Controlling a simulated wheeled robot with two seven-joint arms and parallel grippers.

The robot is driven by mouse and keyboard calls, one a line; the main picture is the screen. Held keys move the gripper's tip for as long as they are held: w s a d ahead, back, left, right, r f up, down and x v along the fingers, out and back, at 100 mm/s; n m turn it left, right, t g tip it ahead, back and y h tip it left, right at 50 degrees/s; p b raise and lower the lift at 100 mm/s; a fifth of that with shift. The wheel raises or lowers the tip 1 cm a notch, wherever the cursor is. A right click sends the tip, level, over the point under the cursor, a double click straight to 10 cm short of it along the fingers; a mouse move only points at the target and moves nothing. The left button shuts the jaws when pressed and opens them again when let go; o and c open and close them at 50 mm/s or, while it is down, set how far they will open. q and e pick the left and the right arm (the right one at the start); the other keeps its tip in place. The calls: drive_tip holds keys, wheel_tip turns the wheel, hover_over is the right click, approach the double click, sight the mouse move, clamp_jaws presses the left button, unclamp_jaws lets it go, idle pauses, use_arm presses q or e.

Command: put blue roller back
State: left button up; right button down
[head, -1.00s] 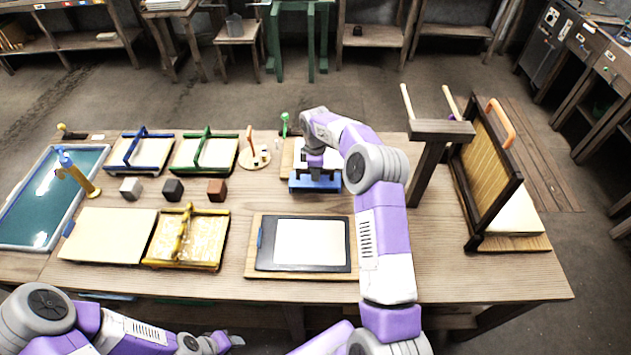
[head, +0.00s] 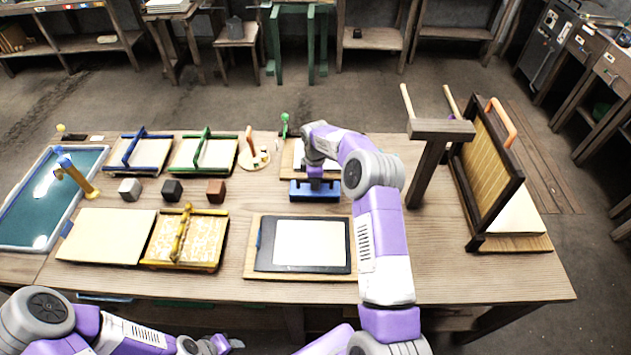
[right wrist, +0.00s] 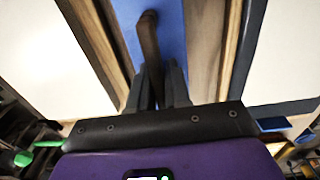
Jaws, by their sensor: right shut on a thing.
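The blue roller (head: 315,194) is a wide blue bar at the back middle of the table. My right gripper (head: 315,180) is above it. In the right wrist view, the fingers of my right gripper (right wrist: 157,92) are closed on the brown handle (right wrist: 149,42) of the blue roller (right wrist: 170,20). I cannot tell whether the roller touches the table. My left gripper (head: 228,342) is low at the front left, short of the table, and its jaws are too small to read.
A board with a white sheet (head: 290,165) lies just behind the roller. A black frame (head: 262,256) on a wooden board lies in front. A wooden post (head: 425,170) and an upright hinged screen (head: 488,170) stand to the right. Small cubes (head: 172,190) are to the left.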

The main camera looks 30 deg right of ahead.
drive_tip(key=c, duration=1.1)
unclamp_jaws()
drive_tip(key=shift+s+f, duration=0.1)
drive_tip(key=shift+f, duration=0.4)
drive_tip(key=shift+r+p, duration=0.35)
drive_tip(key=shift+r, duration=0.2)
wheel_tip(320, 180, up, 12)
drive_tip(key=shift+r+p, duration=0.25)
drive_tip(key=shift+p, duration=0.5)
